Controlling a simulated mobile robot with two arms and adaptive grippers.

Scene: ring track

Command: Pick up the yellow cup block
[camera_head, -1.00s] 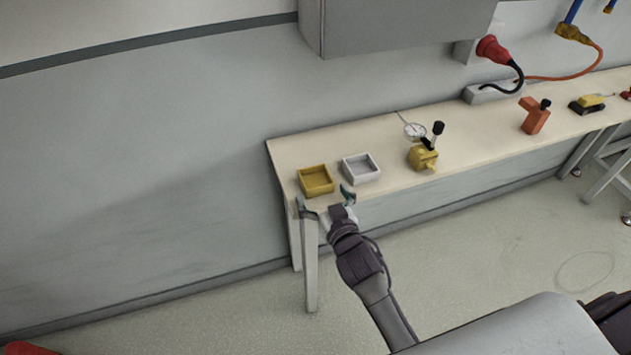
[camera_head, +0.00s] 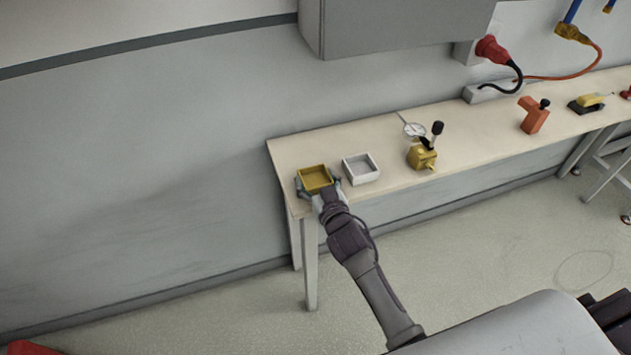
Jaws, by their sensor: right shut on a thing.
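The yellow cup block (camera_head: 315,177), a square open-topped box, is at the left end of the pale bench. My right gripper (camera_head: 318,188) is at its near side, with a finger at its left and right edges, shut on it. The cup block looks upright; whether its base touches the bench I cannot tell. The gripper hides part of its front. My left gripper is not in view.
A white square box (camera_head: 361,169) stands close to the right of the cup block. Further right on the bench (camera_head: 470,150) are a yellow block with a black lever (camera_head: 422,157), a dial gauge (camera_head: 413,130) and an orange tool (camera_head: 533,116). A grey cabinet (camera_head: 395,25) hangs above.

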